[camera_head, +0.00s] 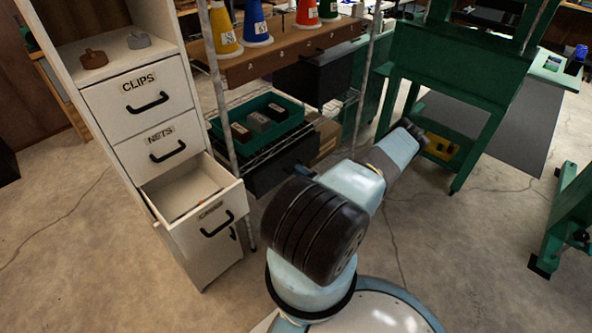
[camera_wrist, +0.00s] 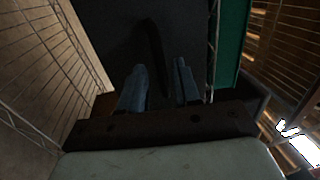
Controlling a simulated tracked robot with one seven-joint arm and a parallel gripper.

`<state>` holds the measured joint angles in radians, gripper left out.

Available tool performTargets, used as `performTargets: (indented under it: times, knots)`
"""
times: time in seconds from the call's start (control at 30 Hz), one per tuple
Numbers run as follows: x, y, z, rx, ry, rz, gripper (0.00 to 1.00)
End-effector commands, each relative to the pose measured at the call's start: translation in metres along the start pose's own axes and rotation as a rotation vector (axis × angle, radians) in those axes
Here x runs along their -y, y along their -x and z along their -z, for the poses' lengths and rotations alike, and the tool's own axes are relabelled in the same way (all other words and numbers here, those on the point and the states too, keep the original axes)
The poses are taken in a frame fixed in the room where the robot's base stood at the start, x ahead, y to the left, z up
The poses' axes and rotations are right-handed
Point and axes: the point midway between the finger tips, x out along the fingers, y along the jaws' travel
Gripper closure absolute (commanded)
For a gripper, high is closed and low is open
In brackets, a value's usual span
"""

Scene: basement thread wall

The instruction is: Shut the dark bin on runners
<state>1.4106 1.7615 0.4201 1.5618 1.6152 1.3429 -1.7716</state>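The dark bin (camera_head: 268,176) is low in the wire rack, below a green tray, in the head view. My arm hides its right part, and I cannot tell how far out it stands. In the wrist view the dark bin's face (camera_wrist: 110,35) fills the top middle, with a dark bar-like handle (camera_wrist: 154,45) across it. My gripper (camera_wrist: 160,72) is open, its two bluish fingers apart on either side of the handle's line. I cannot tell whether they touch it. My gripper is not clear in the head view, behind my arm.
Left of the rack stands a white cabinet (camera_head: 152,110) with its lowest drawer (camera_head: 190,190) pulled out. The green tray (camera_head: 285,108) holds several dark blocks. Another dark box (camera_head: 315,78) is under the brown shelf (camera_head: 290,50).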

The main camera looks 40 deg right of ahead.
Motion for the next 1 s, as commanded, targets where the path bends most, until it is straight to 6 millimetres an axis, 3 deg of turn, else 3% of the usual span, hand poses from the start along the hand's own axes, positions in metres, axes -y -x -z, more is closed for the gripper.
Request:
performTargets:
  times: [0.23,0.6,0.9,1.0]
  knots:
    - [0.000,-0.023,0.000,0.001,0.001,0.001,0.68]
    - [0.000,-0.027,0.000,0.000,0.000,0.000,0.69]
    - [0.000,-0.026,0.000,0.000,0.000,0.000,0.97]
    - [0.000,-0.026,0.000,0.000,0.000,-0.001,1.00]
